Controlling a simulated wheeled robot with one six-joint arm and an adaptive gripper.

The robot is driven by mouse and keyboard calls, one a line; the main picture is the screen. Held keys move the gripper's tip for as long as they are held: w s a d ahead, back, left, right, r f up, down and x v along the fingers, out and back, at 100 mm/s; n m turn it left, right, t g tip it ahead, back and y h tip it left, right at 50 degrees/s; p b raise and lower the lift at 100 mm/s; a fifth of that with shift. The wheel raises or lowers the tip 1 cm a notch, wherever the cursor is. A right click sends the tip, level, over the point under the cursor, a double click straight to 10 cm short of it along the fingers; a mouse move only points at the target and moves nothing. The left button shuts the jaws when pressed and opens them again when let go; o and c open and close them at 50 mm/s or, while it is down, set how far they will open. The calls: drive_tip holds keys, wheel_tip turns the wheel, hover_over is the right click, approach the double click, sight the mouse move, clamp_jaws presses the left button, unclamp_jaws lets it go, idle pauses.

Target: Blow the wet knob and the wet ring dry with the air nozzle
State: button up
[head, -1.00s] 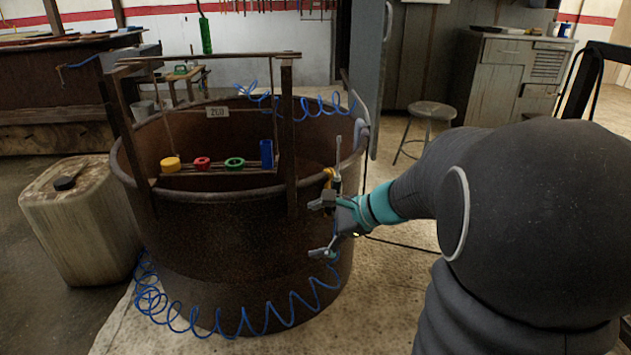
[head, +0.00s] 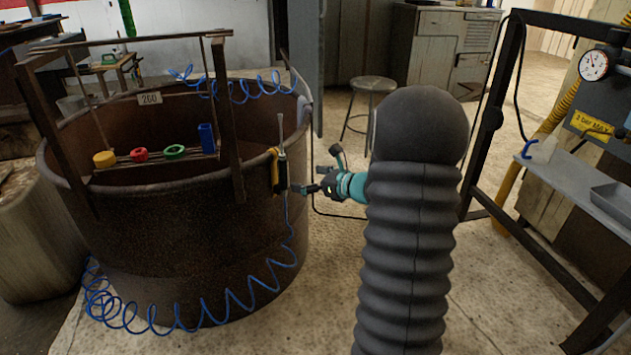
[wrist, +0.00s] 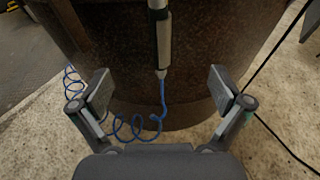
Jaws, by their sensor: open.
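The air nozzle (head: 282,160) hangs upright in a yellow-and-black holder on the rusty drum's right side. A coiled blue hose runs down from it. My gripper (head: 316,171) is open and empty, just right of the nozzle and apart from it. In the wrist view, the nozzle's grey-and-black body (wrist: 162,38) lies ahead between the spread fingers (wrist: 160,90); its top is cut off. On a rail in the drum sit a yellow round piece (head: 104,159), a red ring-like piece (head: 139,154), a green ring (head: 174,152) and a blue block (head: 207,138). I cannot tell which are wet.
The drum (head: 180,240) fills the left, with an upright frame and a "260" plate (head: 149,98). The blue hose (head: 190,322) loops on the floor before it. A stool (head: 372,88) stands behind my arm. A gauge rack (head: 593,65) with a shelf stands right.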

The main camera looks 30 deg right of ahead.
sight(286, 163)
drive_tip(key=shift+b+x, duration=0.85)
drive_tip(key=shift+x, duration=3.5)
drive_tip(key=shift+r, duration=0.1)
clamp_jaws()
drive_tip(key=shift+r, duration=0.1)
drive_tip(key=shift+r+p, duration=1.15)
drive_tip(key=shift+r, duration=0.8)
